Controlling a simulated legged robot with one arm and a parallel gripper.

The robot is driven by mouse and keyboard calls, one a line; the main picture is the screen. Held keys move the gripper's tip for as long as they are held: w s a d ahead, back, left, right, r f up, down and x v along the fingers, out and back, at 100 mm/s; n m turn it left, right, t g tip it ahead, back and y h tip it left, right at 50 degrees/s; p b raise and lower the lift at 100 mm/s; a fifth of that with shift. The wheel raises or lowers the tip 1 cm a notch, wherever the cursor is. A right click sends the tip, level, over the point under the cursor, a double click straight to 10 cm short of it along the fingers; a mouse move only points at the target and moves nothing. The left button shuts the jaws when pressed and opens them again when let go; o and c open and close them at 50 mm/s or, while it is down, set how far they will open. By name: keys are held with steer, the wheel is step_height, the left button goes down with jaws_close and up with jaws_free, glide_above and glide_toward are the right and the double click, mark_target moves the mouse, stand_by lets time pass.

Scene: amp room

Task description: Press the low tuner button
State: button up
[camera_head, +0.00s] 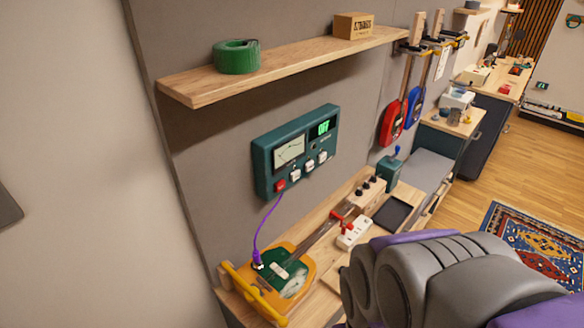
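The green tuner box (262,165) is mounted on the grey wall panel in the middle of the picture. It has a pale dial (290,151) and a small dark screen (322,128) with green characters that seem to read OFF. A red button (280,185) and several white buttons (309,166) run along its lower edge. Their labels are too small to read, so I cannot tell which is the low button. The grey and purple links of my arm fill the lower right, apart from the tuner in the picture. My gripper's fingers do not show.
A wooden shelf (290,65) with green tape (236,57) and a small box (353,26) juts out above the tuner. A purple cable (258,228) runs down to a yellow and green instrument (300,258) on the bench below. A white power strip (354,232) lies there too.

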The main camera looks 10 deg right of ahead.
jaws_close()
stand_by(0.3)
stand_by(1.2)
